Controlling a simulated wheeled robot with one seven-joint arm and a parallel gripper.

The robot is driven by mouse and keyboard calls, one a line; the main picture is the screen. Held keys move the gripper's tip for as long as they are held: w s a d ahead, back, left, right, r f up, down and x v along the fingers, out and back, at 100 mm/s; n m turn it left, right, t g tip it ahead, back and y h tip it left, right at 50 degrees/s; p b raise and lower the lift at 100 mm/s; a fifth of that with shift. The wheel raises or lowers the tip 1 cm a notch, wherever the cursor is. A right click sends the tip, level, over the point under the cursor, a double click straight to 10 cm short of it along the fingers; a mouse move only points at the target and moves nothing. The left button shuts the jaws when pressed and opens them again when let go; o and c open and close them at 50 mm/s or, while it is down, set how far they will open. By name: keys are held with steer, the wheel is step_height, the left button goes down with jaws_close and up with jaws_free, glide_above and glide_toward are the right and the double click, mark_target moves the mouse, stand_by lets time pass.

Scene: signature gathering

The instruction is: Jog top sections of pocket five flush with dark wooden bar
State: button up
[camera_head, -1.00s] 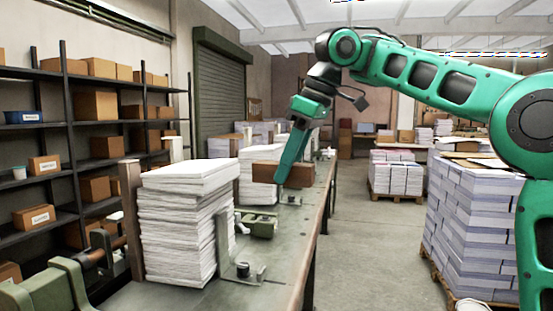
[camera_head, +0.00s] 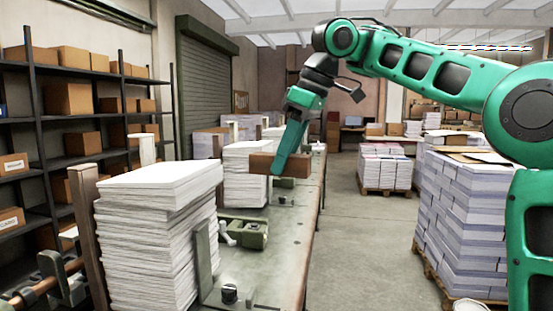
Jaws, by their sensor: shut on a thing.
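My gripper (camera_head: 279,170) is shut on a brown wooden bar (camera_head: 299,166), held level above the long bench. The bar is to the right of the middle stack of white paper sections (camera_head: 240,185) and overlaps its right edge in the picture, near its upper part. I cannot tell whether the bar touches the stack. A taller stack (camera_head: 155,240) stands nearest, its top sections slightly uneven. More stacks (camera_head: 272,136) stand farther along the bench. No pocket number is readable, so I cannot tell which stack is pocket five. The fingertips are partly hidden by the bar.
The bench (camera_head: 265,255) carries green metal brackets and a clamp (camera_head: 247,235) beside the stacks. A dark wooden post (camera_head: 92,235) stands left of the nearest stack. Shelves with boxes line the left. A pallet of stacks (camera_head: 460,220) stands right. The aisle floor (camera_head: 350,240) is clear.

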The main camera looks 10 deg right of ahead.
mark_target(262, 154)
steer(key=shift+w+a+f, duration=0.15)
steer(key=shift+a+f, duration=0.3)
steer(key=shift+a, duration=0.4)
steer(key=shift+w+a+f, duration=0.1)
steer(key=shift+a+f, duration=0.3)
steer(key=shift+a, duration=0.4)
steer(key=shift+w+a+f, duration=0.25)
steer(key=shift+a+f, duration=0.3)
steer(key=shift+a, duration=0.1)
steer(key=shift+w+a+f, duration=0.25)
steer(key=shift+a+f, duration=0.25)
steer(key=shift+a, duration=0.15)
steer(key=shift+w+a, duration=0.25)
steer(key=shift+a, duration=0.35)
steer(key=shift+w+a, duration=0.25)
steer(key=shift+a, duration=0.3)
steer(key=shift+a, duration=0.15)
steer(key=shift+s+d+r, duration=0.25)
steer(key=shift+d+r, duration=0.25)
steer(key=shift+d, duration=0.25)
steer(key=shift+s+d+r, duration=0.25)
steer(key=shift+d+r, duration=0.25)
steer(key=shift+d, duration=0.25)
steer(key=shift+s, duration=0.1)
